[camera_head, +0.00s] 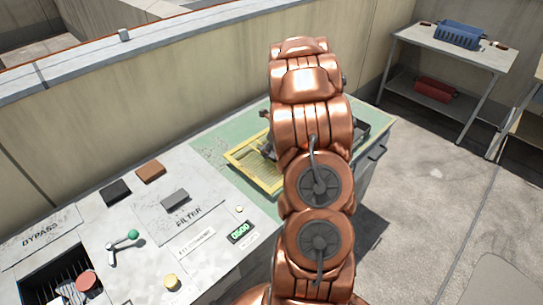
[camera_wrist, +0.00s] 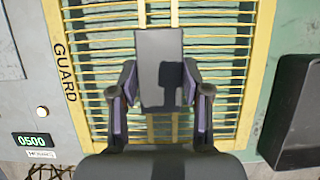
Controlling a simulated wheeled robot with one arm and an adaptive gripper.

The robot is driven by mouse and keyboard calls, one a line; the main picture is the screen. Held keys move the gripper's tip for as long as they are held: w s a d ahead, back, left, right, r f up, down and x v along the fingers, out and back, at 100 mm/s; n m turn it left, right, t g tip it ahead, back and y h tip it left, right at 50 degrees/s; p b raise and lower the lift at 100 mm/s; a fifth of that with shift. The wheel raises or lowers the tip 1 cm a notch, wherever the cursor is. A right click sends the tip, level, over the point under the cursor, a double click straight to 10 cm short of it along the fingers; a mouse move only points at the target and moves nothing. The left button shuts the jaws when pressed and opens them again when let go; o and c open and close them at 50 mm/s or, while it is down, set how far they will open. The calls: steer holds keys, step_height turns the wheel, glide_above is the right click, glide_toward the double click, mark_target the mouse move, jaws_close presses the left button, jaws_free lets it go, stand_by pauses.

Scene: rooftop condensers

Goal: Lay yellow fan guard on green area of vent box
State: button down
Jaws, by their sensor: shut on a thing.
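The yellow fan guard (camera_head: 252,164) is a flat barred grille with a frame marked GUARD. In the head view it is over the green area (camera_head: 210,148) of the vent box (camera_head: 205,258), partly hidden behind my copper arm. In the wrist view the guard (camera_wrist: 100,72) fills the middle, with green surface (camera_wrist: 38,85) showing beside it. My gripper (camera_wrist: 160,100) is shut on the guard at its middle. I cannot tell whether the guard touches the green surface or hangs just above it.
The box top also carries a FILTER panel (camera_head: 180,212), a green-knobbed lever (camera_head: 122,243), black and brown blocks (camera_head: 150,171) and a 0500 display (camera_head: 240,232). A dark object (camera_wrist: 296,112) lies right of the guard. A parapet wall stands behind; a shelf with a blue crate (camera_head: 460,35) is at right.

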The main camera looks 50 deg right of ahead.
mark_target(272, 157)
steer(key=shift+d+f, duration=0.1)
steer(key=shift+f, duration=1.6)
steer(key=shift+f+p, duration=0.15)
steer(key=shift+p, duration=0.15)
steer(key=c, duration=0.5)
jaws_free()
steer(key=shift+c, duration=0.2)
